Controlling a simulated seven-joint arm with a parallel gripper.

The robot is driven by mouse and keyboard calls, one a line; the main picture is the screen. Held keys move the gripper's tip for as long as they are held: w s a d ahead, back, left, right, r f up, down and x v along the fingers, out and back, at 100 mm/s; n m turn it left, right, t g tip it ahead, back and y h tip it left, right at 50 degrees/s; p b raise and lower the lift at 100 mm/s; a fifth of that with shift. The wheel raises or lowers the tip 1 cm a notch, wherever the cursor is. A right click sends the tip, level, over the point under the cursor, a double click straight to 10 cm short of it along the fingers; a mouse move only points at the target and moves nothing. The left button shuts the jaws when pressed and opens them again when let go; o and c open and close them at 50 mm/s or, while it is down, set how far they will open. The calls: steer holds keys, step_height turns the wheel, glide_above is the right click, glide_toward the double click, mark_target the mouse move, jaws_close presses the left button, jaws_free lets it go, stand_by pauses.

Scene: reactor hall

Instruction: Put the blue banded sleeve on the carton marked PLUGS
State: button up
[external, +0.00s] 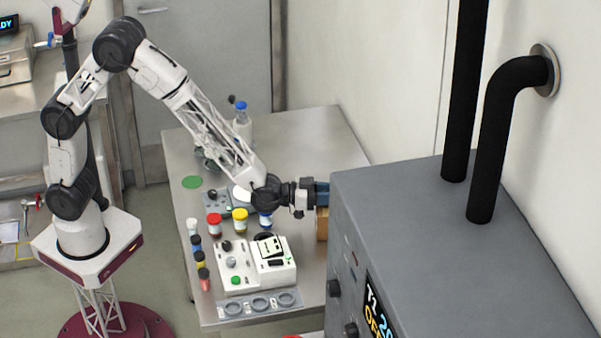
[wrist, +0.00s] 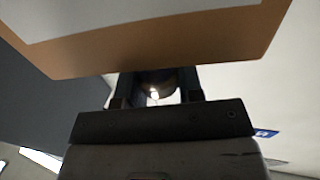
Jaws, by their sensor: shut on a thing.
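My gripper (external: 318,194) reaches right, level, beside the grey cabinet. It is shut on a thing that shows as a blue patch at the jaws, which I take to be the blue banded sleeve. In the wrist view it is a dark rounded shape (wrist: 158,84) with a bright spot between the fingers, its band not readable. A brown carton (external: 321,226) stands just below the jaws, partly hidden by the cabinet. Close up in the wrist view, the carton (wrist: 180,54) shows a pale panel and covers part of the fingers. No lettering is readable, and I cannot tell whether sleeve and carton touch.
The grey cabinet (external: 450,235) with black pipes stands close on the right. A white instrument (external: 257,265), red (external: 215,225) and yellow (external: 240,220) capped jars, and several small vials stand left of the carton.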

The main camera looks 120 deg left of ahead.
stand_by(0.3)
steer(key=o, duration=1)
steer(key=shift+v, duration=1.25)
steer(key=shift+s+d+r, duration=0.2)
steer(key=shift+s+r, duration=0.15)
steer(key=shift+r, duration=0.85)
steer(key=shift+s+d+r, duration=0.2)
steer(key=shift+s+r, duration=0.15)
steer(key=shift+r, duration=0.85)
steer(key=shift+s+d+r, duration=0.25)
steer(key=shift+s+r, duration=0.1)
steer(key=shift+r, duration=0.85)
